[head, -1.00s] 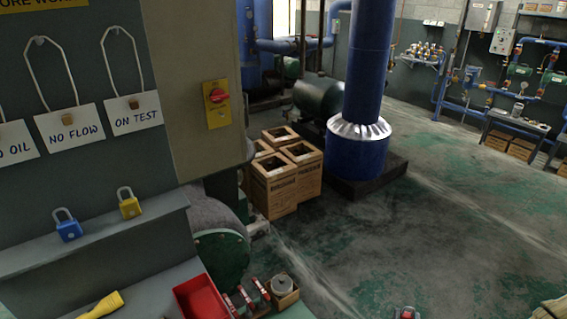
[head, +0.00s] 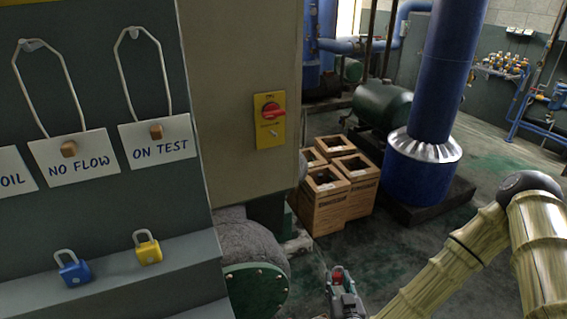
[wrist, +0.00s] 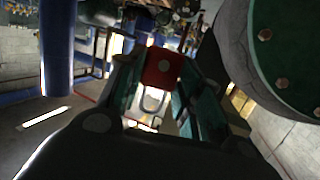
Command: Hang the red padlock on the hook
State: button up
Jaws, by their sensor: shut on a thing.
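The red padlock (wrist: 162,67) is between the two fingers of my gripper (wrist: 160,82), which is shut on its body. Its grey shackle (wrist: 152,103) shows below the body in the wrist view. In the head view my gripper (head: 343,290) is at the bottom, right of the green round flange, with a small red patch of the padlock (head: 337,275) showing. White hooks (head: 32,45) on the dark board at left carry corded tags, and another hook (head: 133,33) carries the "ON TEST" tag. I cannot tell which hook is meant. The padlock is well apart from the board.
A blue padlock (head: 73,269) and a yellow padlock (head: 147,248) stand on the board's ledge (head: 110,280). A grey cabinet with a red switch (head: 271,110) adjoins the board. The green flange (head: 255,292) juts out below.

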jog(key=w+a+r+n+y+b, duration=0.15)
jog(key=w+a+r, duration=0.3)
jog(key=r, duration=0.45)
jog(key=w+a+r+n+y+b, duration=0.1)
jog(key=w+a+r+y, duration=0.2)
jog(key=w+r, duration=0.4)
jog(key=s+a+r+n+g+y+b, duration=0.1)
jog(key=a+r+n+y, duration=0.15)
jog(key=r, duration=0.65)
jog(key=a+r+n+g+y, duration=0.1)
jog(key=a+r, duration=0.2)
jog(key=r, duration=0.7)
jog(key=shift+w+d+r+x, duration=0.2)
jog(key=shift+d+x, duration=0.05)
jog(key=shift+x, duration=1.45)
jog(key=shift+w+d+r+x, duration=0.2)
jog(key=shift+d+r+x, duration=0.05)
jog(key=shift+x, duration=1.45)
jog(key=shift+w+d+r+x, duration=0.2)
jog(key=shift+d+x, duration=0.05)
jog(key=shift+x, duration=1.45)
jog(key=shift+f+b, duration=0.4)
jog(key=shift+f, duration=0.05)
jog(key=o, duration=1)
